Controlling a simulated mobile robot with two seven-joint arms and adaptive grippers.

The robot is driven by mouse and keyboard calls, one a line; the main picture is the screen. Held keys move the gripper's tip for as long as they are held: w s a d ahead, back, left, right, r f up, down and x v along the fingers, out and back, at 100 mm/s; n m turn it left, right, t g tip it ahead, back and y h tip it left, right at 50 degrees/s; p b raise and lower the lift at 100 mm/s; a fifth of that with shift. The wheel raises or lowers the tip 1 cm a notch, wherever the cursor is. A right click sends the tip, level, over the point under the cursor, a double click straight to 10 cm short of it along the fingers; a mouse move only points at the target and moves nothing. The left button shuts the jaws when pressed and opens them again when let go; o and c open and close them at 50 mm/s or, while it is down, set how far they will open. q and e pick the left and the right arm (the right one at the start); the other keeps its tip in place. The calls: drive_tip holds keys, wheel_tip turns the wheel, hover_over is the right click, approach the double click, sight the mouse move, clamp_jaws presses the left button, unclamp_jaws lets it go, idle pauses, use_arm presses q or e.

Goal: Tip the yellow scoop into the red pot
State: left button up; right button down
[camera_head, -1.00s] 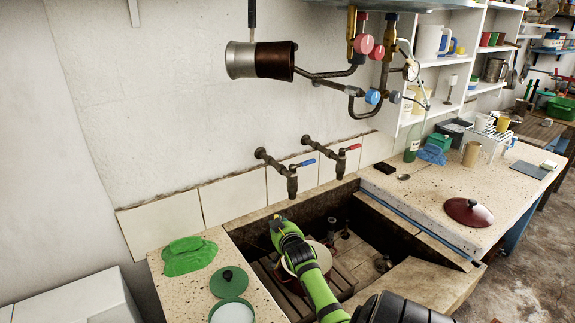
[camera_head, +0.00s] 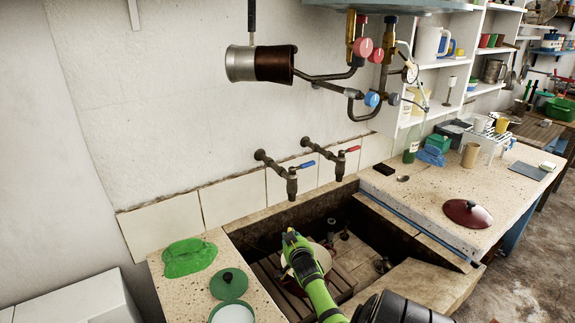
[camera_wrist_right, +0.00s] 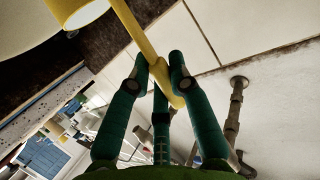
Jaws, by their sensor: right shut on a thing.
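The yellow scoop shows best in the right wrist view, with its cup (camera_wrist_right: 78,12) at the upper left and its long handle (camera_wrist_right: 138,32) running down between my fingers. My right gripper (camera_wrist_right: 163,80) is shut on the handle. In the head view my right gripper (camera_head: 290,238) is above the sink, over the left side of the pot. The scoop is nearly hidden there, and its tilt and contents cannot be told. The red pot (camera_head: 323,257), pale inside, stands on slats in the sink, partly covered by my gripper and arm. My left gripper is not in view.
The stone sink's walls surround the pot, with two taps (camera_head: 292,183) behind. A dark red lid (camera_head: 467,212) lies on the right counter. A green cloth (camera_head: 190,257), green lid (camera_head: 229,284) and green pot (camera_head: 232,313) are on the left ledge.

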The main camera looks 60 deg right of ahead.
drive_tip(key=shift+s+d+r+m, duration=0.1)
drive_tip(key=shift+s+d+m, duration=0.2)
drive_tip(key=shift+s+d+r+m+t+y+p, duration=0.1)
drive_tip(key=shift+s+d+m+t+y+p, duration=0.25)
drive_tip(key=shift+s+d+m+y, duration=0.35)
drive_tip(key=shift+d, duration=0.1)
idle(0.6)
drive_tip(key=shift+s+d+m+t+b, duration=0.35)
drive_tip(key=shift+s+d+m+b, duration=0.2)
drive_tip(key=shift+d+m+b, duration=0.25)
drive_tip(key=shift+a, duration=0.1)
